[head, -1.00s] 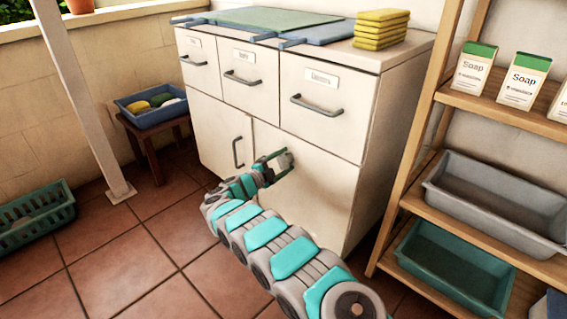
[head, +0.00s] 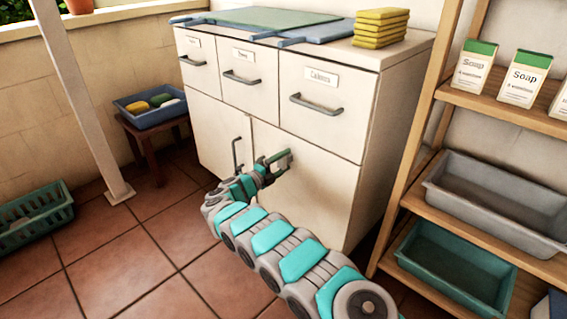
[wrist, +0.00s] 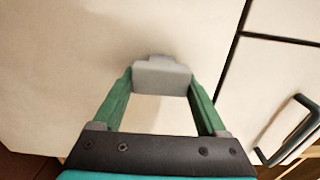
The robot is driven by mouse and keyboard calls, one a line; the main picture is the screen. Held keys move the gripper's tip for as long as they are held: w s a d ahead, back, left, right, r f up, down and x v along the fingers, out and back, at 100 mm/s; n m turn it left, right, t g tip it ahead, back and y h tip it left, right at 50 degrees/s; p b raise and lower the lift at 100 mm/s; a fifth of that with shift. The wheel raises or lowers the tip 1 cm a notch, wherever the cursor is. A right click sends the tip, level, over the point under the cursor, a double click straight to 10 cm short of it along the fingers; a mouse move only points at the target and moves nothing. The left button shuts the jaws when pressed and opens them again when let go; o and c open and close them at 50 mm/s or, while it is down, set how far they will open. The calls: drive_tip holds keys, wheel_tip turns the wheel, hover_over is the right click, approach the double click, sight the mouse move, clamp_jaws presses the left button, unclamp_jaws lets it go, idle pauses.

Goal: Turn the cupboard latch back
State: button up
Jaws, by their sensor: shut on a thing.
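The cupboard latch (wrist: 162,78) is a small grey block on the pale cupboard door. It sits between my fingertips in the wrist view, and in the head view it shows small and partly covered (head: 285,162). My gripper (wrist: 160,88) has green fingers shut on the latch from both sides. In the head view my gripper (head: 277,160) is at the upper left of the right-hand cupboard door (head: 310,195).
Drawers with bar handles (head: 316,104) are above the doors. Yellow sponges (head: 381,28) and boards lie on the cabinet top. A wooden shelf with soap boxes (head: 524,79) and a grey tub (head: 495,205) stands at right. The tiled floor at left is mostly clear.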

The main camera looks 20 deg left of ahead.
drive_tip(key=o, duration=1.3)
drive_tip(key=v, duration=0.7)
drive_tip(key=shift+s, duration=0.35)
drive_tip(key=shift+a, duration=0.1)
